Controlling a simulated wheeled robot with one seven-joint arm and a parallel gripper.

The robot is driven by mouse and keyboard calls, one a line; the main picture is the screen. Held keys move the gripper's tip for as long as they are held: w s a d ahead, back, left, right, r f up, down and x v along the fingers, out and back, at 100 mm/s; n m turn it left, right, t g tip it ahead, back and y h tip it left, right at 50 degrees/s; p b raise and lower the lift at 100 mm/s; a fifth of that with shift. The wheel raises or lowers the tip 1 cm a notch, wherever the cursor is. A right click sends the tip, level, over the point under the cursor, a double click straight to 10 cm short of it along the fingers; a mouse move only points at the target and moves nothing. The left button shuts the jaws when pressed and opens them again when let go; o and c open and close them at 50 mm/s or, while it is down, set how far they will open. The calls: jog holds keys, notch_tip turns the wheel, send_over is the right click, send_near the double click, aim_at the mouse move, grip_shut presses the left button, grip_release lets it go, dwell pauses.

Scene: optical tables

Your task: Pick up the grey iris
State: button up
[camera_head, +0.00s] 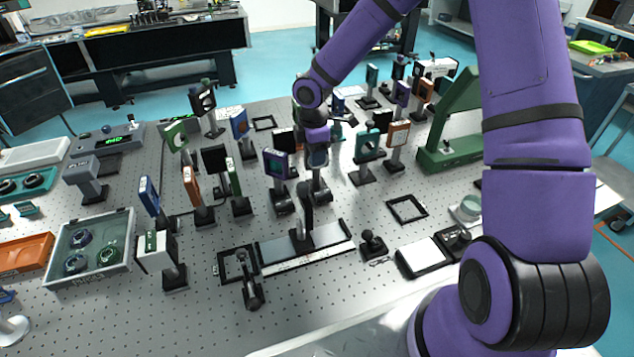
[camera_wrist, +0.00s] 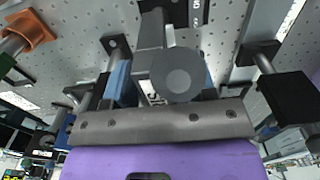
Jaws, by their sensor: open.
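A grey, round-faced piece, which looks like the grey iris (camera_wrist: 178,75), is near the middle of the wrist view, just beyond the grey bar of my gripper. In the head view, a dark grey upright piece with a rounded top (camera_head: 306,198) stands on a rail below my gripper; I cannot tell for sure that it is the same piece. My gripper (camera_head: 318,160) points down above the crowded middle of the table. It is open, with nothing held. Its fingertips are partly hidden among the mounts.
Mounted optics crowd around my gripper, including a purple-framed mount (camera_head: 276,163) on the left and a teal mount (camera_head: 368,144) on the right. A flat black frame (camera_head: 407,208) lies right of the rail (camera_head: 330,243). A grey tray (camera_head: 62,275) holds round parts. Bare breadboard shows at the front.

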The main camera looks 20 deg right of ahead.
jog(key=shift+f, duration=0.25)
grip_shut()
jog(key=shift+r, duration=0.15)
